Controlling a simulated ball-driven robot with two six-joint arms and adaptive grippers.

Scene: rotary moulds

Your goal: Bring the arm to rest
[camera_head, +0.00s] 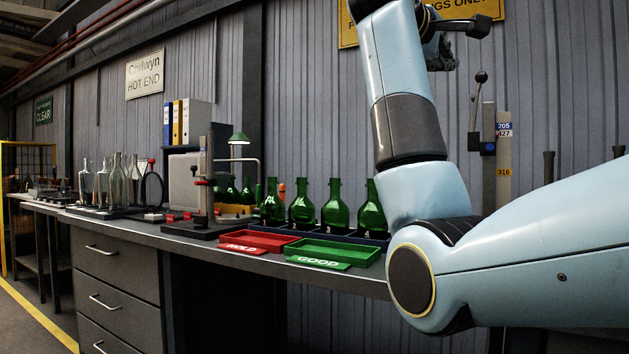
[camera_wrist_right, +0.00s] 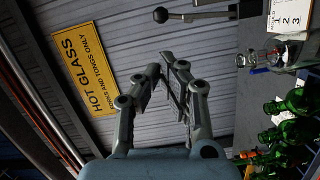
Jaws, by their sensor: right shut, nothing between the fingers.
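My right arm comes in from the right in the head view, bent, with its forearm raised. My left gripper is in neither view.
The bench (camera_head: 160,234) carries green bottles (camera_head: 302,208), an empty red HOLD tray (camera_head: 257,241) and an empty green GOOD tray (camera_head: 333,252). A black-knobbed lever (camera_head: 480,77) stands right of my raised forearm. A yellow sign (camera_wrist_right: 82,62) hangs on the wall.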

